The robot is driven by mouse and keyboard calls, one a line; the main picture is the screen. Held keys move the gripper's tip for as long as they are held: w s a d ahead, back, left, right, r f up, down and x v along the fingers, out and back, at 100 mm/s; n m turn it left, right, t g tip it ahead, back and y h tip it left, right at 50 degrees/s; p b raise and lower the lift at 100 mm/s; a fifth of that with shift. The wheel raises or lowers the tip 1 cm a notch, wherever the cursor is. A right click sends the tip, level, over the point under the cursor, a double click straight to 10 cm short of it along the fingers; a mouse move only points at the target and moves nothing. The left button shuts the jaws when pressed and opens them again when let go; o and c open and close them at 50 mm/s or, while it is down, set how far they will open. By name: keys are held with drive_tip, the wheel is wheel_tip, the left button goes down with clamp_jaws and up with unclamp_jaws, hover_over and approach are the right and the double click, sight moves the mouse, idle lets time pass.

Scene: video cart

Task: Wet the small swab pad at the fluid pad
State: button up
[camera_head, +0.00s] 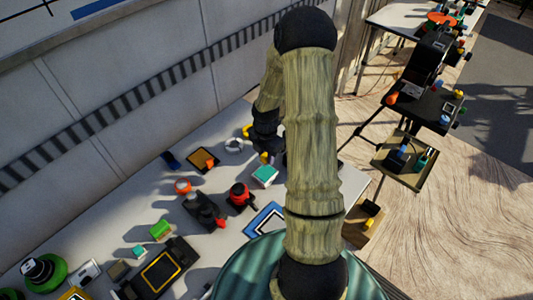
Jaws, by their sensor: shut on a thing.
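My gripper (257,145), dark with what look like yellow finger parts, is over the back right of the grey table, partly hidden behind my arm. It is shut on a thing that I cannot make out. A white block with a teal top (264,174) lies just below the gripper in the picture; it may be the fluid pad, but I cannot be sure. I cannot tell whether they touch. The small swab pad cannot be picked out.
The grey table (110,212) holds a white ring (234,145), a dark tray with an orange piece (203,160), a red-and-black knob (240,195), a green block (161,230) and a yellow-framed black device (162,270). A wall runs behind. A black cart (425,100) stands at right.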

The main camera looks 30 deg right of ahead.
sight(266, 172)
drive_tip(key=shift+w+f+b, duration=0.1)
drive_tip(key=shift+f+b, duration=2.6)
drive_tip(key=shift+f, duration=0.3)
drive_tip(key=shift+f, duration=0.45)
drive_tip(key=shift+f, duration=0.15)
idle(0.6)
drive_tip(key=shift+r+p, duration=3.35)
drive_tip(key=shift+r, duration=0.3)
